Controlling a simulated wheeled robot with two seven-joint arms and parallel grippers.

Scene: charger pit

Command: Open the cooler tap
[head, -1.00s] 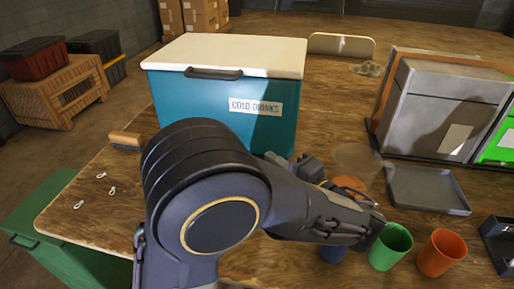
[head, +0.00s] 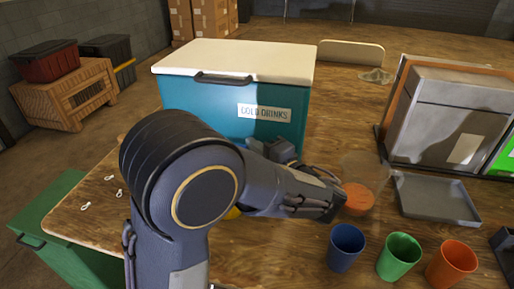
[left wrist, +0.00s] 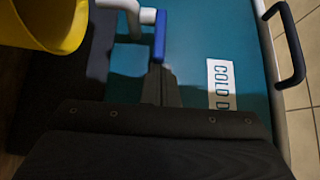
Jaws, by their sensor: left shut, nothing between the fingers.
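The teal cooler (head: 283,135) with a white lid and a COLD DRINKS label stands on the wooden table. Its tap is hidden behind my left arm in the head view. In the left wrist view, the tap shows as a white spout (left wrist: 130,14) with a blue lever (left wrist: 160,35) on the cooler's front. My left gripper (left wrist: 158,72) is shut and empty, its tips close to the end of the lever; I cannot tell whether they touch. A yellow cup (left wrist: 48,22) is by the spout; only a sliver shows in the head view (head: 233,213). My right gripper is not in view.
Blue (head: 346,247), green (head: 399,256) and orange (head: 451,263) cups stand at the front right. A clear container with orange contents (head: 358,197) is beyond my forearm. A grey tray (head: 436,198) and a grey machine (head: 450,120) stand at right.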

